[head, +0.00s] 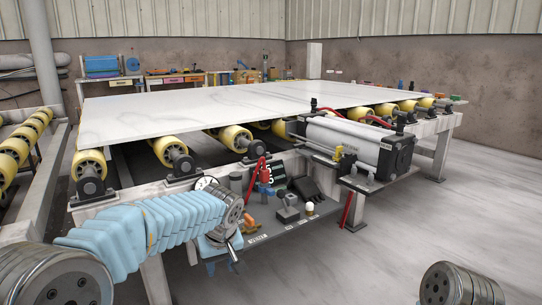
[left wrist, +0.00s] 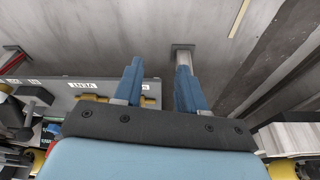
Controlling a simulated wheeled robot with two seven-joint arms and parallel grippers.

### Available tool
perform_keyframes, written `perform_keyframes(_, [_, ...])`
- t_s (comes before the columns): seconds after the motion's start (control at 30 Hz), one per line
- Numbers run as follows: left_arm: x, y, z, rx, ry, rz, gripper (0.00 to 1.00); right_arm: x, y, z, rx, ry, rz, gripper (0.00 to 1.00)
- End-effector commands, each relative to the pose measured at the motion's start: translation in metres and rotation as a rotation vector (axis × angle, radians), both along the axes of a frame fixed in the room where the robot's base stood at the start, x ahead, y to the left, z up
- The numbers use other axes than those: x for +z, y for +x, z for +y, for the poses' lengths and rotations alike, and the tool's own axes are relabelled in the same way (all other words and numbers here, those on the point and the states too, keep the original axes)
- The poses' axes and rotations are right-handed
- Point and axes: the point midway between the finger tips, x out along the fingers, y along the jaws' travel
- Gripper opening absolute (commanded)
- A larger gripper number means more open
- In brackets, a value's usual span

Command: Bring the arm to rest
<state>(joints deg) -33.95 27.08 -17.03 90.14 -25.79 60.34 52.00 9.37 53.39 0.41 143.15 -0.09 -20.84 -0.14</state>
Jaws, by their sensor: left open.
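My left arm comes in from the left in the head view, with its light blue sleeve stretched toward the front of the roller table. My left gripper (head: 222,265) hangs pointing down in front of the table's lower control shelf. In the left wrist view my left gripper (left wrist: 159,88) shows two blue fingers spread apart. Nothing is between them, and the grey floor shows beyond. Of my right arm, only a rounded metal joint shows at the bottom right of the head view. The right gripper is out of frame.
A pale stone slab (head: 240,105) lies on yellow rollers (head: 176,149). A grey cylinder (head: 345,142) is mounted at the table's front. The control shelf (head: 290,229) carries levers and valves, close to my left gripper. Open floor (head: 400,235) lies to the right.

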Motion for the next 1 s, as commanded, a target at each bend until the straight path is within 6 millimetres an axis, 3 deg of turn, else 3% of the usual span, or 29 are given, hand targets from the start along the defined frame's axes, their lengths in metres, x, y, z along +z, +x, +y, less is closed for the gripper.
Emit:
perform_keyframes(0.17, [-0.081,-0.007,-0.004,-0.109,-0.055,0.074,0.4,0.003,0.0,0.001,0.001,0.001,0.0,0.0])
perform_keyframes(0.27, [-0.141,-0.023,-0.005,-0.178,-0.114,0.121,0.4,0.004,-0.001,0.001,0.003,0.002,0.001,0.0])
perform_keyframes(0.4, [-0.245,-0.078,-0.006,-0.267,-0.245,0.182,0.4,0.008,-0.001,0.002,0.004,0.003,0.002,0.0])
perform_keyframes(0.53, [-0.316,-0.15,-0.006,-0.298,-0.36,0.192,0.4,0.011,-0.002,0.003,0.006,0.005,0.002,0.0])
perform_keyframes(0.6, [-0.337,-0.186,-0.006,-0.297,-0.397,0.186,0.4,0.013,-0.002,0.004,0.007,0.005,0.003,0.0])
perform_keyframes(0.73, [-0.354,-0.234,-0.006,-0.291,-0.425,0.17,0.4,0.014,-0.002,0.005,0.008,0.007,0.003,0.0])
perform_keyframes(0.83, [-0.358,-0.248,-0.006,-0.29,-0.427,0.16,0.4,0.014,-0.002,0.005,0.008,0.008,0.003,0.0])
perform_keyframes(1.0, [-0.359,-0.251,-0.005,-0.292,-0.425,0.155,0.4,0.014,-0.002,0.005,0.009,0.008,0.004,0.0])
